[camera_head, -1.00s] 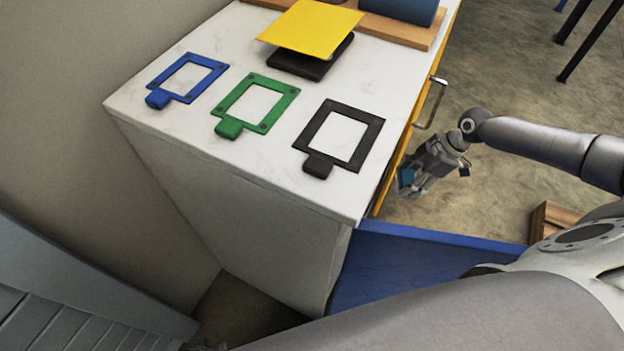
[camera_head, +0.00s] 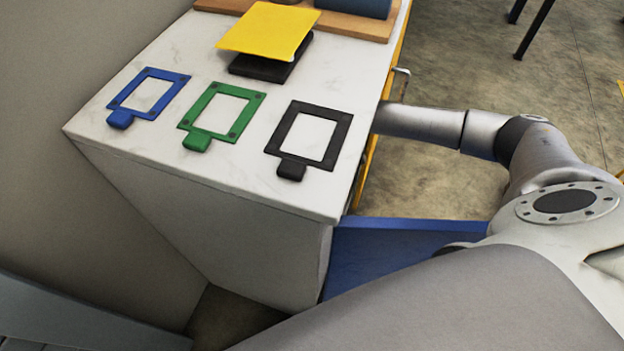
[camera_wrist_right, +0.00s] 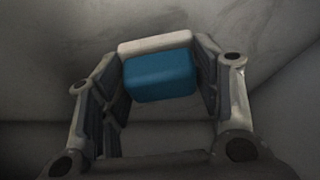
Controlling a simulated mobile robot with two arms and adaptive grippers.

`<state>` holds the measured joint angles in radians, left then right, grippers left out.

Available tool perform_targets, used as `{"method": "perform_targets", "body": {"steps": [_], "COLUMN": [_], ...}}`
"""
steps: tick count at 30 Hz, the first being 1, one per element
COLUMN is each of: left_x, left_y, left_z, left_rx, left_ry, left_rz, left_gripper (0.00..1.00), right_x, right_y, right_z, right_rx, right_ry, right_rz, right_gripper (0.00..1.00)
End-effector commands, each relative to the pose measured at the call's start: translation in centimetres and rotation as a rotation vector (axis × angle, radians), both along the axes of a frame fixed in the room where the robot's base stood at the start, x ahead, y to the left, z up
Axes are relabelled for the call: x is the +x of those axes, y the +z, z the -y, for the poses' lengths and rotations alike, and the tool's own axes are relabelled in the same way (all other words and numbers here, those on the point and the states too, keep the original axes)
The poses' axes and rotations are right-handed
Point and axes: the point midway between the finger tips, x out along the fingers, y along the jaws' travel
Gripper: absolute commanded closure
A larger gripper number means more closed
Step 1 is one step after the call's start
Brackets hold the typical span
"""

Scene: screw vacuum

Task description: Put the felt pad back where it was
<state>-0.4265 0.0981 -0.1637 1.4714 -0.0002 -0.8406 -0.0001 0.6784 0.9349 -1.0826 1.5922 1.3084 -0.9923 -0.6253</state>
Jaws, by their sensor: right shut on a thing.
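In the right wrist view, a blue block with a pale layer along its top edge, apparently the felt pad (camera_wrist_right: 160,77), sits between the fingers of my right gripper (camera_wrist_right: 160,68). The gripper is shut on it. In the head view my right forearm runs behind the right edge of the white-topped cabinet (camera_head: 225,165), so the gripper and pad are hidden there. My left gripper is in neither view.
Blue (camera_head: 149,93), green (camera_head: 221,111) and black (camera_head: 309,136) frames lie on the cabinet top. Behind them a yellow sheet (camera_head: 268,32) rests over a black block (camera_head: 272,66). A handle (camera_head: 403,72) sticks out on the cabinet's right side. Bare grey surfaces fill the right wrist view.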

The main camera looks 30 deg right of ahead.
Motion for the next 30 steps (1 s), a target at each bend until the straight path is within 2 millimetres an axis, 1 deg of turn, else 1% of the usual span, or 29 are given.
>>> {"method": "perform_targets", "body": {"steps": [2,3,6,9,21,22,27,30], "left_x": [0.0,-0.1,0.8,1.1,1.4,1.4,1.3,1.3], "left_y": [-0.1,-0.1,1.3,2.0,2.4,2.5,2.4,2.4], "left_z": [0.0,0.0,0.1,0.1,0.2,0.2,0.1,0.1], "left_rx": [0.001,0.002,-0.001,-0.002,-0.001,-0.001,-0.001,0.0], "left_ry": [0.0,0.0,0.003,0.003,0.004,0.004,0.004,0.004], "left_rz": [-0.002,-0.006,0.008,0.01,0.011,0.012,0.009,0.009], "left_gripper": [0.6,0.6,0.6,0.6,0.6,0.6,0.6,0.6], "right_x": [0.1,0.1,0.0,0.1,0.0,0.0,0.0,0.0], "right_y": [-0.4,-0.9,-2.4,-3.4,-3.8,-3.8,-3.8,-3.8], "right_z": [-0.2,-0.2,-0.2,-0.2,-0.2,-0.2,-0.2,-0.2], "right_rx": [0.0,-0.002,-0.001,-0.001,0.0,0.0,0.0,0.0], "right_ry": [-0.001,-0.001,-0.001,-0.001,-0.001,-0.001,-0.001,-0.001], "right_rz": [-0.002,-0.004,-0.002,-0.002,-0.002,-0.002,-0.002,-0.002], "right_gripper": [0.64,0.64,0.64,0.64,0.64,0.41,0.2,0.2]}}
